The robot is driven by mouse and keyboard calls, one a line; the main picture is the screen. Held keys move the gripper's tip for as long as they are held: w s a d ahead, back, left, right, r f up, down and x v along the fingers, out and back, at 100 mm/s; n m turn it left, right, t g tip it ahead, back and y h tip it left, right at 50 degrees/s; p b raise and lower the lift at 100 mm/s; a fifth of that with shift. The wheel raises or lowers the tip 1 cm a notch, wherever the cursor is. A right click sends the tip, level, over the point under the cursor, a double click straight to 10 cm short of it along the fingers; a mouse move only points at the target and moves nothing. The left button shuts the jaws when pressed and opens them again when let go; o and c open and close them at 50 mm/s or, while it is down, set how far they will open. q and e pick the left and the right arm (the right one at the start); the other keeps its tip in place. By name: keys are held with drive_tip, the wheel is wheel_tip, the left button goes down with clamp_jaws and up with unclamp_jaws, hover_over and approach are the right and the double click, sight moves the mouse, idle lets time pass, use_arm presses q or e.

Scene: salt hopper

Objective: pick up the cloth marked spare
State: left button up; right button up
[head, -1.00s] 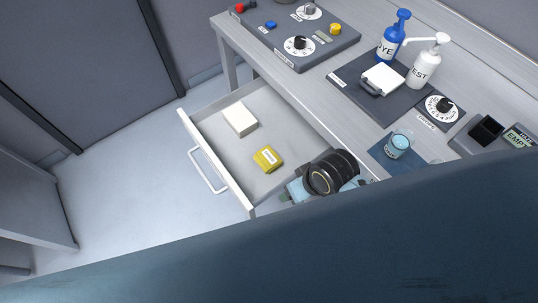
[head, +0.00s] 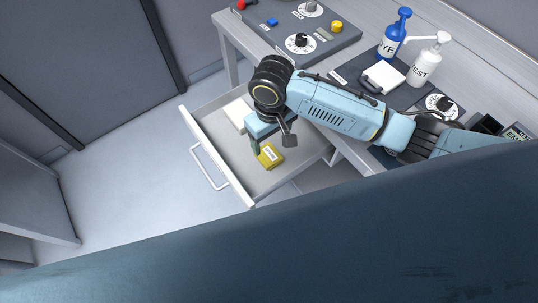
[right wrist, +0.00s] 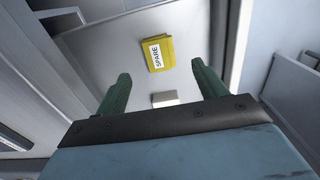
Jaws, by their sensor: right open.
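The yellow cloth marked SPARE (head: 269,156) lies folded on the floor of the open drawer (head: 222,165). It also shows in the right wrist view (right wrist: 157,53), beyond the fingertips, with its label readable. My right gripper (head: 270,143) is over the drawer, beside and above the cloth. In the right wrist view its two green fingers (right wrist: 160,82) are apart with nothing between them that they touch. A white block-like item (head: 237,113) lies in the drawer behind the gripper, partly hidden; it shows small in the right wrist view (right wrist: 165,99). My left gripper is not in view.
The drawer's front has a handle (head: 208,168). The counter above holds a control panel (head: 318,45), a blue DYE bottle (head: 389,44), a white TEST bottle (head: 425,65) and a white item with a dark clip (head: 384,77). Floor is clear left of the drawer.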

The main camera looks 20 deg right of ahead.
drive_tip(key=b, duration=0.1)
hover_over(273, 159)
drive_tip(key=f, duration=0.6)
drive_tip(key=shift+s+a, duration=0.15)
drive_tip(key=shift+a, duration=0.15)
drive_tip(key=f, duration=0.1)
drive_tip(key=f+b, duration=0.1)
drive_tip(key=f, duration=0.3)
drive_tip(key=shift+d+f, duration=0.1)
drive_tip(key=shift+d, duration=0.25)
drive_tip(key=c, duration=1.1)
drive_tip(key=shift+o, duration=0.2)
